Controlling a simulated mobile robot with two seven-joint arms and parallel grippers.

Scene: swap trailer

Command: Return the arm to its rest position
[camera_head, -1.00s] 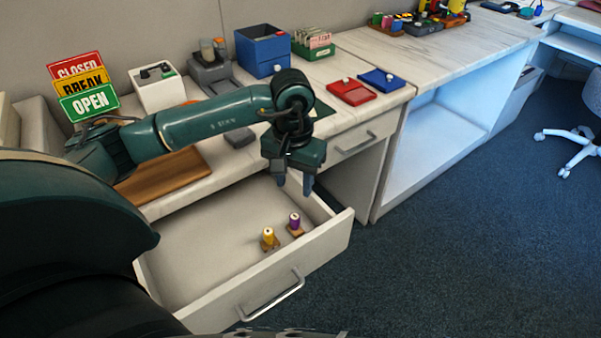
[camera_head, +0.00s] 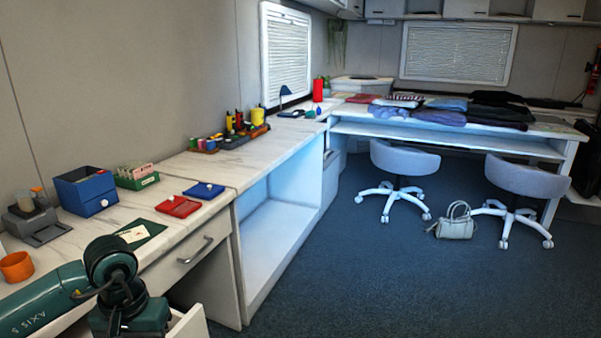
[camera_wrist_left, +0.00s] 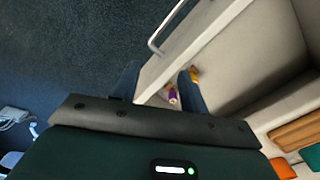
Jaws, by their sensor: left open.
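My left arm (camera_head: 45,300) comes in at the lower left of the head view, bent, with its wrist (camera_head: 128,310) over the open drawer (camera_head: 191,325). The fingertips are cut off there. In the left wrist view my left gripper (camera_wrist_left: 157,84) is open, its two dark fingers apart with nothing held. Beyond the fingers, a purple spool (camera_wrist_left: 172,96) and a yellow spool (camera_wrist_left: 194,76) lie in view by the drawer front (camera_wrist_left: 188,42). The spools are partly hidden by the gripper. My right gripper is not in view.
The counter holds a blue box (camera_head: 85,192), a red case (camera_head: 178,207), a blue case (camera_head: 204,190) and an orange cup (camera_head: 16,266). Two grey chairs (camera_head: 404,158) and a handbag (camera_head: 456,222) stand right. The carpet (camera_head: 350,270) between is clear.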

